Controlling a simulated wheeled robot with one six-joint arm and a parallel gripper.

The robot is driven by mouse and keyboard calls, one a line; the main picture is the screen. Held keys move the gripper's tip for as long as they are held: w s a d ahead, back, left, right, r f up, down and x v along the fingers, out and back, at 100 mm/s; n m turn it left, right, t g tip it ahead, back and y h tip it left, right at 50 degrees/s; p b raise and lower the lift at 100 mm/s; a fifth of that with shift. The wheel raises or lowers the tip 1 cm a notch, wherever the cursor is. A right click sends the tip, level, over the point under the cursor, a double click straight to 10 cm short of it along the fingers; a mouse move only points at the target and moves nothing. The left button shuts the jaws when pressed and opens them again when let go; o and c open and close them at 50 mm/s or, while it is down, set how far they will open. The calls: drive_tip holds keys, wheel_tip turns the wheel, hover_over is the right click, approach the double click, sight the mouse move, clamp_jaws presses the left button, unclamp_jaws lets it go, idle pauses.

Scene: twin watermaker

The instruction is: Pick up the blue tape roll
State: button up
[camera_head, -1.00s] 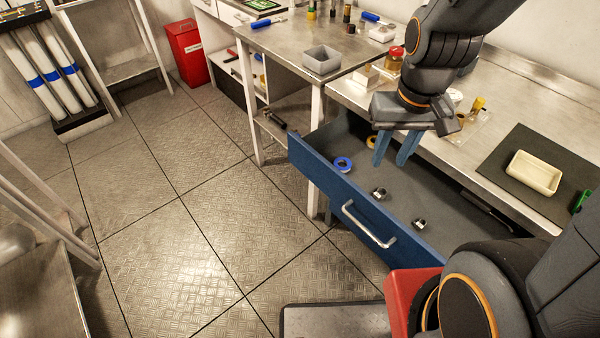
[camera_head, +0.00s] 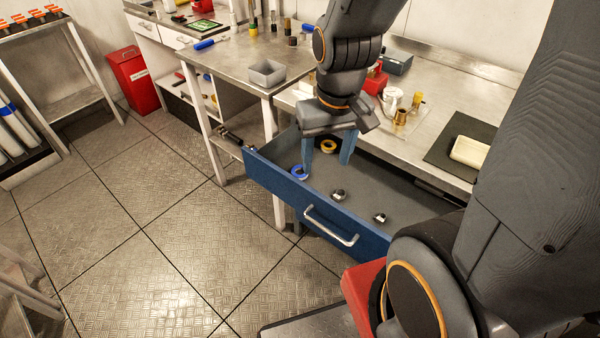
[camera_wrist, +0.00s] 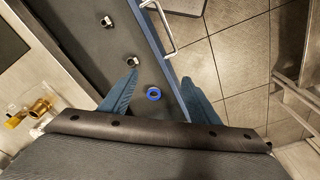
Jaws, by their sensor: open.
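The blue tape roll (camera_head: 300,172) lies flat in the open blue drawer (camera_head: 290,197), near its left end by the front panel. My gripper (camera_head: 328,162) is open and empty above that end of the drawer, its two blue fingers pointing down. The left finger is close to the roll in the head view; I cannot tell the exact height gap. In the wrist view the tape roll (camera_wrist: 153,94) shows whole, between the two spread fingers (camera_wrist: 158,88) and a little nearer the right one.
Two small metal fittings (camera_head: 338,195) (camera_head: 380,217) lie to the right. The drawer front with its handle (camera_head: 331,226) and the worktop edge border the drawer. A grey bin (camera_head: 267,73) stands on the left worktop.

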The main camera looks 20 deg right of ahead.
drive_tip(key=n+g+b, duration=0.1)
drive_tip(key=n+b, duration=0.3)
drive_tip(key=n, duration=1)
hover_over(300, 174)
wheel_tip(300, 174, down, 15)
drive_tip(key=shift+f+p, duration=1.05)
drive_tip(key=shift+f, duration=2.25)
drive_tip(key=c, duration=1.1)
